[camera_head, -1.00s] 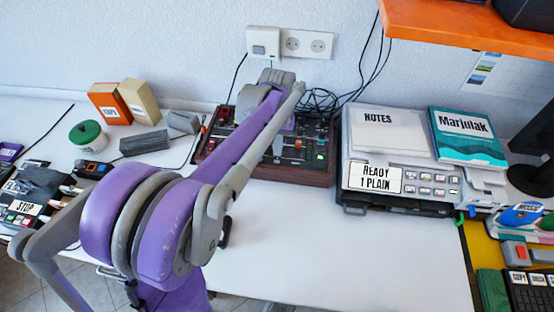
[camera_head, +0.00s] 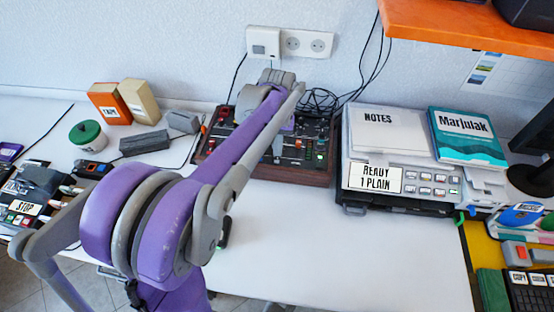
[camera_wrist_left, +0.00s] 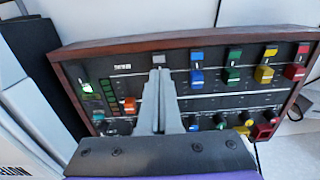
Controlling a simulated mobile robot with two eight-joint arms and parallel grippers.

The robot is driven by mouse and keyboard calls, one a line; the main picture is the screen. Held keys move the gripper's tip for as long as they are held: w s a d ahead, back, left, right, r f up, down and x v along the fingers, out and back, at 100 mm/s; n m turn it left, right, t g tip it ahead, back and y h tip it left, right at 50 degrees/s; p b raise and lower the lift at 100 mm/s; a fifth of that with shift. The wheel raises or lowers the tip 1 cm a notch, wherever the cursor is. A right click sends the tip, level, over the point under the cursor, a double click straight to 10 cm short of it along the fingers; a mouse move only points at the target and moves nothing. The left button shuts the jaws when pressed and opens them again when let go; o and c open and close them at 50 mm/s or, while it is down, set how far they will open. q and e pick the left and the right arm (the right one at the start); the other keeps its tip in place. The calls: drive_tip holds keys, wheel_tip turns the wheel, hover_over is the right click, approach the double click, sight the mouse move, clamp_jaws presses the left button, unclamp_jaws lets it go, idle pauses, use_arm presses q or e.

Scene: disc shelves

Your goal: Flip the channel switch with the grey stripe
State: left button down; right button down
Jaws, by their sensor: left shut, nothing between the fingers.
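The mixer panel (camera_head: 315,172), dark with a wooden frame, stands on the table against the wall. In the left wrist view its face (camera_wrist_left: 206,103) carries a row of switches with coloured stripes. The grey-striped switch (camera_wrist_left: 158,58) is at the left of this row. Blue (camera_wrist_left: 196,76), green (camera_wrist_left: 233,74), yellow (camera_wrist_left: 264,73) and red (camera_wrist_left: 294,71) ones are to its right. My left gripper (camera_wrist_left: 158,73) is shut and empty, its tips right at the grey switch and overlapping its lower part; contact cannot be told. In the head view my arm covers the panel's middle. My right gripper is out of view.
An orange knob (camera_wrist_left: 130,104) and a lit green switch (camera_wrist_left: 87,88) lie left of my fingers. A grey printer (camera_head: 365,208) stands close to the panel's right. A grey block (camera_head: 144,143) is to its left.

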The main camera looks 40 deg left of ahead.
use_arm(q)
drive_tip(key=shift+f+b, duration=0.45)
drive_tip(key=shift+f, duration=0.35)
idle(0.4)
drive_tip(key=shift+r+p, duration=2.7)
drive_tip(key=shift+r, duration=0.85)
drive_tip(key=s+d+r+m+t+p, duration=0.1)
drive_tip(key=s+d+m+t+p, duration=0.4)
drive_tip(key=s+d, duration=0.9)
drive_tip(key=shift+s+d+r+m, duration=0.3)
drive_tip(key=shift+s+d+m, duration=0.1)
drive_tip(key=shift+d, duration=0.25)
drive_tip(key=shift+w, duration=0.1)
